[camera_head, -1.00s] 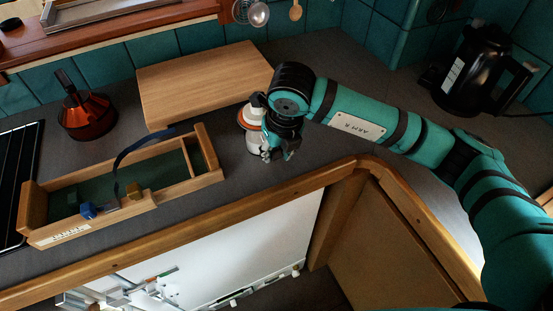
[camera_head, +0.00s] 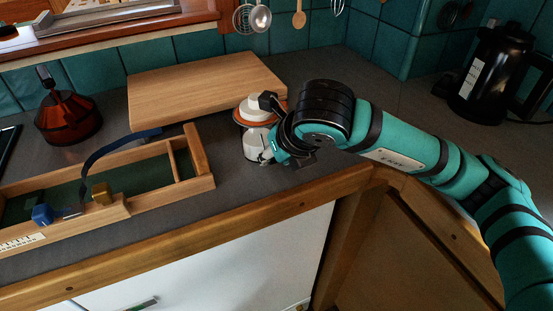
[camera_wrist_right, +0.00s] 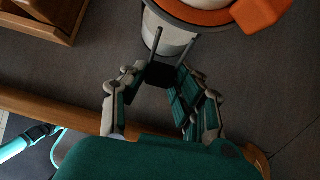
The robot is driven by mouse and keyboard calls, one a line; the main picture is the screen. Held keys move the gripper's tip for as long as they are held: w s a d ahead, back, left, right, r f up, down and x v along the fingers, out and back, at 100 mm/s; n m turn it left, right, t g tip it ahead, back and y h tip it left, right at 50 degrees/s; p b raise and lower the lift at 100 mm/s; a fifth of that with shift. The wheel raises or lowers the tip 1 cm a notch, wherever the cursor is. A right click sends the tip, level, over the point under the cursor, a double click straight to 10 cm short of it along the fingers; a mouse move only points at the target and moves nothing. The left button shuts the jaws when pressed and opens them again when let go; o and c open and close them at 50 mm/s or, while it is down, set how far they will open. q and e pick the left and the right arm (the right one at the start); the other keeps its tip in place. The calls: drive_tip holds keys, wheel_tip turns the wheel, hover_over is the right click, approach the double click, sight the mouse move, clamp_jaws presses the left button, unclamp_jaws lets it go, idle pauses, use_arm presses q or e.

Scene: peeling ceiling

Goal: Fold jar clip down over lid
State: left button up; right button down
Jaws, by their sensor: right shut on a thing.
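The white jar (camera_head: 254,146) with an orange ring and a pale lid (camera_head: 256,108) stands upright on the dark counter, in front of the cutting board. In the right wrist view the jar (camera_wrist_right: 166,40) is at the top, with its orange ring above. The jar clip (camera_wrist_right: 161,74) shows there as two thin dark bars ending in a black tab, low on the jar's near side. My right gripper (camera_head: 271,155) is at the jar's front right side. In the wrist view its fingers (camera_wrist_right: 160,77) are closed around the tab. My left gripper is not in view.
A wooden cutting board (camera_head: 205,86) lies behind the jar. A wooden tray (camera_head: 190,189) with a dark strap is at left, near a red-brown jar (camera_head: 68,118). A black kettle (camera_head: 492,75) stands at back right. The counter's wooden front edge (camera_head: 270,212) is close.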

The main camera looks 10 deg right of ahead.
drive_tip(key=c, duration=1)
unclamp_jaws()
drive_tip(key=shift+r, duration=0.1)
drive_tip(key=v, duration=1.2)
drive_tip(key=shift+w, duration=0.1)
